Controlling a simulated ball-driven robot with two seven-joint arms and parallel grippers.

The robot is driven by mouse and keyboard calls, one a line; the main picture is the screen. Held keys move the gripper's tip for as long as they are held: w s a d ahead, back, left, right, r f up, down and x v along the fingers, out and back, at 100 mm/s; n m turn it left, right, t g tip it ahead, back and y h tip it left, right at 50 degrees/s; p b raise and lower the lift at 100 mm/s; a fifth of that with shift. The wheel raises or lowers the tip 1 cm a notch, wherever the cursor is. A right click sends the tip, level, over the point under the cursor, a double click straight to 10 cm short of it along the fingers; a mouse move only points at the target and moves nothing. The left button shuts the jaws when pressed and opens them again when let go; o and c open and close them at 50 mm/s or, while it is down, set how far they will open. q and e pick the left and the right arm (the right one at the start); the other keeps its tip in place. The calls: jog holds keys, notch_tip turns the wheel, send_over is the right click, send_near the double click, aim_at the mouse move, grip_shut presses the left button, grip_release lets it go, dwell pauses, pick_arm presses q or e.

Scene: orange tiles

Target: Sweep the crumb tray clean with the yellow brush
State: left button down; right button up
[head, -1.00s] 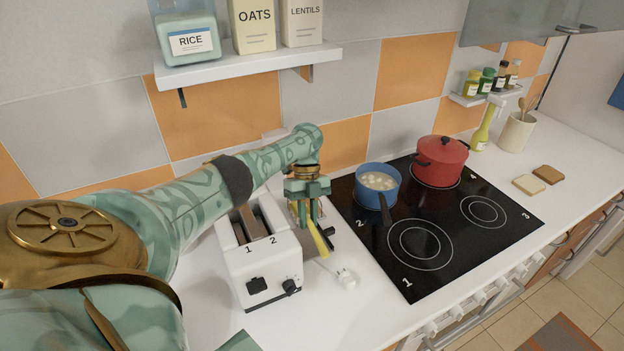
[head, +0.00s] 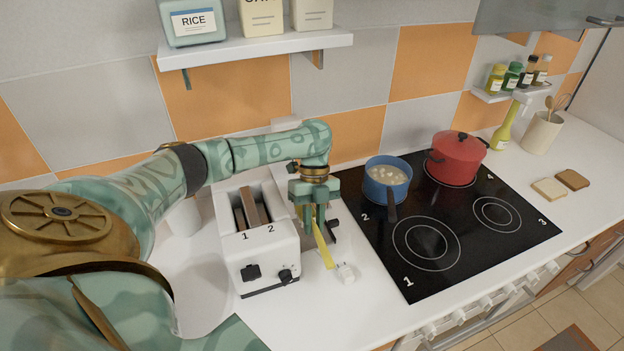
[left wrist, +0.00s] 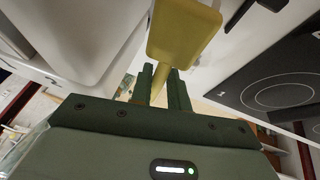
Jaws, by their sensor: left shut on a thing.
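My left gripper (head: 313,226) is shut on the yellow brush (head: 325,252), just right of the white toaster (head: 262,265). A dark knob or handle (head: 333,228) shows right behind the gripper. The crumb tray is not clearly seen; the gripper and brush cover that area. I cannot tell whether the brush touches anything. My right gripper is out of view.
The black hob (head: 455,275) is to the right, with a blue pan (head: 388,192) and a red pot (head: 458,170). A shelf (head: 250,55) hangs above. The counter in front of the toaster is clear.

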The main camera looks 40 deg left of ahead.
pick_arm(q)
jog(key=shift+d+r+p, duration=0.1)
jog(key=shift+p, duration=0.35)
jog(key=shift+f+b, duration=2.35)
jog(key=shift+f, duration=2.2)
jog(key=shift+w+a+f+b, duration=0.1)
jog(key=shift+w+a+b, duration=0.4)
jog(key=shift+a, duration=0.3)
jog(key=shift+w+a+f+b, duration=0.1)
jog(key=shift+w+a+b, duration=0.35)
jog(key=shift+a, duration=0.3)
jog(key=shift+w+a+r+b, duration=0.1)
jog(key=shift+w+a+b, duration=0.2)
jog(key=shift+a+b, duration=0.35)
jog(key=shift+a, duration=0.15)
jog(key=shift+p, duration=0.3)
